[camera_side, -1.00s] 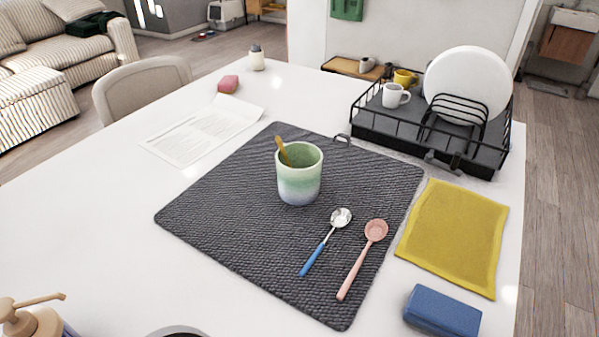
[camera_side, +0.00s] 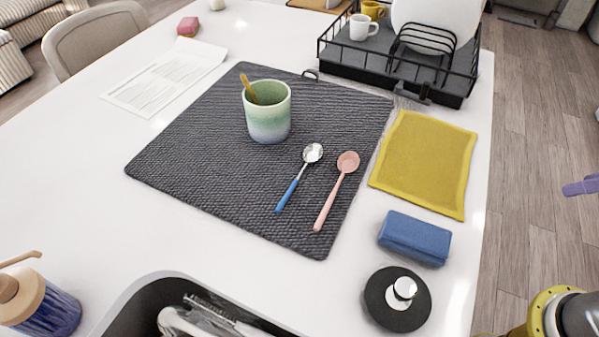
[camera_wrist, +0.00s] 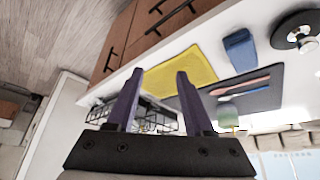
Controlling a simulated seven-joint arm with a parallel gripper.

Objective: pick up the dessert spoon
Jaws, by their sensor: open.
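Two spoons lie side by side on a dark grey ribbed mat (camera_side: 200,150) in the side view. One has a blue handle and a shiny metal bowl (camera_side: 312,153); the other is all pink (camera_side: 335,190). I cannot tell which one is called the dessert spoon. The pink spoon also shows small in the wrist view (camera_wrist: 246,83). My gripper (camera_wrist: 160,74) is open and empty, with two purple fingers, well away from both spoons. In the side view only a purple fingertip shows at the right edge, out beyond the counter.
A green-and-blue cup (camera_side: 268,118) holding a wooden-looking stick stands left of the spoons. A yellow cloth (camera_side: 424,163), blue sponge (camera_side: 414,238) and black round stopper (camera_side: 397,310) lie to the right. A dish rack (camera_side: 440,88) is behind; the sink (camera_side: 150,295) is in front.

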